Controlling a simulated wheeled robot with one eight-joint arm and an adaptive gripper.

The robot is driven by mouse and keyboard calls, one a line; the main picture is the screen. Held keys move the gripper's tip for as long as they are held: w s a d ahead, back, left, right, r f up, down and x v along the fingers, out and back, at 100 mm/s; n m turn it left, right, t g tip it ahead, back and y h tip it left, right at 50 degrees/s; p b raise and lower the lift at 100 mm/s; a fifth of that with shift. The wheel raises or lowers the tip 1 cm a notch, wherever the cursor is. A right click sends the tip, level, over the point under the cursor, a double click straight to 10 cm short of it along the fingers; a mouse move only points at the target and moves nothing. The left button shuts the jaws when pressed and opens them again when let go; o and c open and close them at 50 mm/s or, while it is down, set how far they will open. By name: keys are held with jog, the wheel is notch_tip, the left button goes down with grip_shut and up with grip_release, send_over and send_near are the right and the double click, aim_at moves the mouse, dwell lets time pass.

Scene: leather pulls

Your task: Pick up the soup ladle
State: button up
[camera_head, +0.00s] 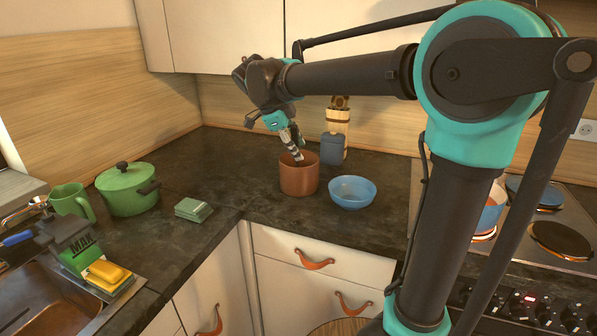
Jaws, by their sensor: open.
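I cannot make out the soup ladle in the head view. My gripper (296,156) points down at the mouth of a reddish-brown pot (299,181) on the dark counter. Its fingertips are at or just inside the pot's rim; the exact depth is hard to tell. The jaws are open. The inside of the pot is mostly hidden by its wall and the gripper.
A blue bowl (352,194) stands close right of the pot. A grey-blue container (332,149) is behind it. A green lidded pot (128,192), green mug (71,202) and green folded stack (193,209) are left. The sink (45,305) is front left; the stove (545,215) is right.

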grip_shut()
jog(key=shift+r, duration=0.15)
